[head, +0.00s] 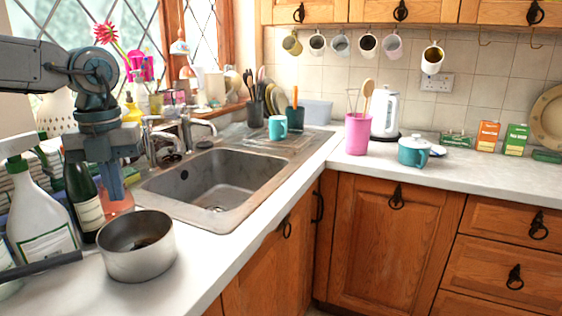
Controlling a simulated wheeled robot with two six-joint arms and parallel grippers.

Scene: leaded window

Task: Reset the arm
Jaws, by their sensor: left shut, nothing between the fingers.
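My left arm comes in from the left edge in the head view. Its gripper (113,186) points down with its fingers together and nothing held between them. It hangs in front of the bottles, above and behind a steel saucepan (136,262) on the near left counter. The sink basin (215,182) lies to the right of the gripper. My right gripper is not in view.
A white spray bottle (40,215) and a dark wine bottle (84,200) crowd the left counter. A teal mug (277,127) stands behind the sink. A pink utensil pot (357,134), white kettle (386,112) and teal pot (413,151) stand on the right counter, with free room in front.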

